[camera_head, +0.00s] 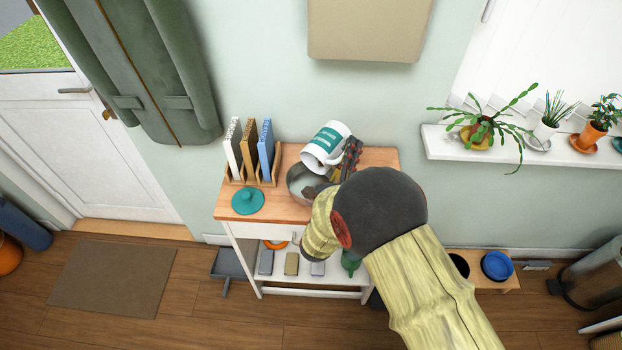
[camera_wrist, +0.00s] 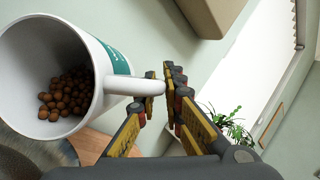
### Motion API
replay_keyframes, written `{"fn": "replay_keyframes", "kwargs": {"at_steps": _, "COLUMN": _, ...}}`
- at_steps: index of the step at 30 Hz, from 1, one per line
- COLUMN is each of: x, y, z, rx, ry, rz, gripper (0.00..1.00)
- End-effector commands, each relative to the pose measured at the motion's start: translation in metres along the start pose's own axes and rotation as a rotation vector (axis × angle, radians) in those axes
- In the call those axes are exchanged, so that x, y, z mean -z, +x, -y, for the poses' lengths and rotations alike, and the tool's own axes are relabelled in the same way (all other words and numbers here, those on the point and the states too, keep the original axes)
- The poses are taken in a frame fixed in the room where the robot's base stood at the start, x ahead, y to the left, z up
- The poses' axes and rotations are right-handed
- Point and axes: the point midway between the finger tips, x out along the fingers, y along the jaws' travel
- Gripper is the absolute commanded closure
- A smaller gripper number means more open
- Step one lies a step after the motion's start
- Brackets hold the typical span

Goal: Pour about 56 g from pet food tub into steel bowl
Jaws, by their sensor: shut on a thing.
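The pet food tub (camera_head: 328,146) is white with a teal band and a handle. It is held tilted above the steel bowl (camera_head: 297,178), its mouth toward the lower left. The wrist view shows brown kibble (camera_wrist: 68,95) inside the tub (camera_wrist: 112,42), resting against its lower wall. My gripper (camera_wrist: 160,80) is shut on the tub's handle; it also shows in the head view (camera_head: 350,156). The bowl stands on the small wooden-topped table, partly hidden by my arm. A bit of its rim shows in the wrist view (camera_wrist: 28,163). I cannot see how much the bowl holds.
A teal lid (camera_head: 248,201) lies on the table (camera_head: 285,213) at the front left. A wooden rack with several upright books or boxes (camera_head: 248,147) stands behind it. Potted plants (camera_head: 490,128) sit on a wall shelf to the right. My arm hides the table's right front.

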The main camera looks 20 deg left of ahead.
Motion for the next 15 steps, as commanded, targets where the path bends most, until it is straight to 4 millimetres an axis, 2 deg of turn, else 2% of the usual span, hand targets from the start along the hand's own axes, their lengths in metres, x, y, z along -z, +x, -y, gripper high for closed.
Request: {"fn": "replay_keyframes", "kwargs": {"at_steps": 15, "x": -0.0046, "y": -0.0038, "z": 0.0027, "rx": 0.037, "ry": -0.005, "rz": 0.044, "gripper": 1.0}}
